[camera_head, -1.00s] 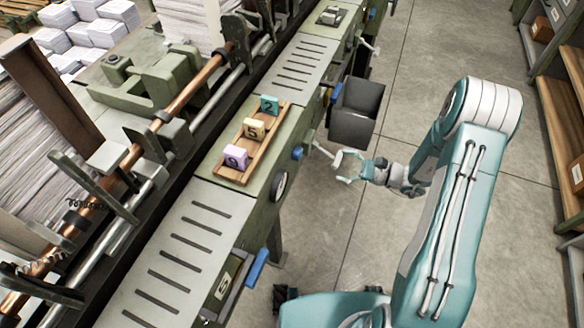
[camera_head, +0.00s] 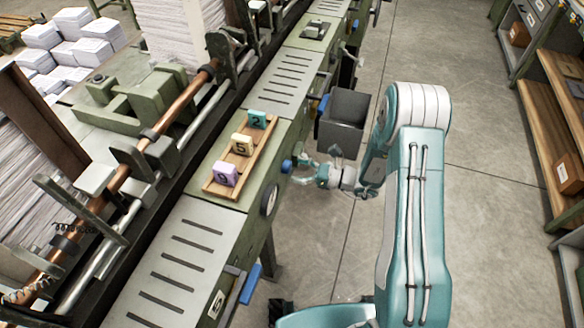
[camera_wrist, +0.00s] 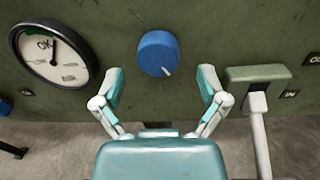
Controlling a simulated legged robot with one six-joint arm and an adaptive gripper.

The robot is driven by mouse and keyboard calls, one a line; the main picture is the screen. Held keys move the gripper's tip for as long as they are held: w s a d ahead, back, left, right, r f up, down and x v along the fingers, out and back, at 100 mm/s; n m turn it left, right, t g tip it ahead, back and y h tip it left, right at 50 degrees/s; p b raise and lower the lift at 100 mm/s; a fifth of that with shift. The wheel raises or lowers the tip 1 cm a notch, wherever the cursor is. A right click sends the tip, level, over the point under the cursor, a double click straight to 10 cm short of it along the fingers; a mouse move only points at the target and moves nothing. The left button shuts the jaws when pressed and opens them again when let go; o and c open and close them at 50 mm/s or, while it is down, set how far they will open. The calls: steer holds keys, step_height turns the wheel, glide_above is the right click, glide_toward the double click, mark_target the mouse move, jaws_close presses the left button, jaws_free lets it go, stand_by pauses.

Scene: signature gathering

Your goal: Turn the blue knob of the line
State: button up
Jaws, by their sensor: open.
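The blue knob (camera_wrist: 158,54) is on the green front panel of the line. It is round, with a white pointer mark toward its lower right in the wrist view. It also shows in the head view (camera_head: 287,166), at the machine's side. My gripper (camera_wrist: 160,88) is open in the wrist view, with one finger on each side below the knob and a gap between them and it. In the head view my gripper (camera_head: 301,172) is just right of the knob. Whether the fingertips reach around the knob in depth is hard to tell.
A dial gauge marked OK (camera_wrist: 52,55) is left of the knob. A lever with a pale handle (camera_wrist: 259,125) is close on the right. A dark bin (camera_head: 344,122) stands beyond my gripper. Numbered blocks (camera_head: 241,143) sit in a wooden tray (camera_head: 215,188). Floor to the right is clear.

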steer(key=shift+x, duration=0.9)
steer(key=c, duration=1.2)
steer(key=shift+o, duration=0.2)
steer(key=shift+d+n, duration=0.1)
steer(key=shift+n, duration=0.2)
steer(key=shift+w+r+n+h, duration=0.1)
steer(key=shift+n+h, duration=0.2)
steer(key=shift+n, duration=2.2)
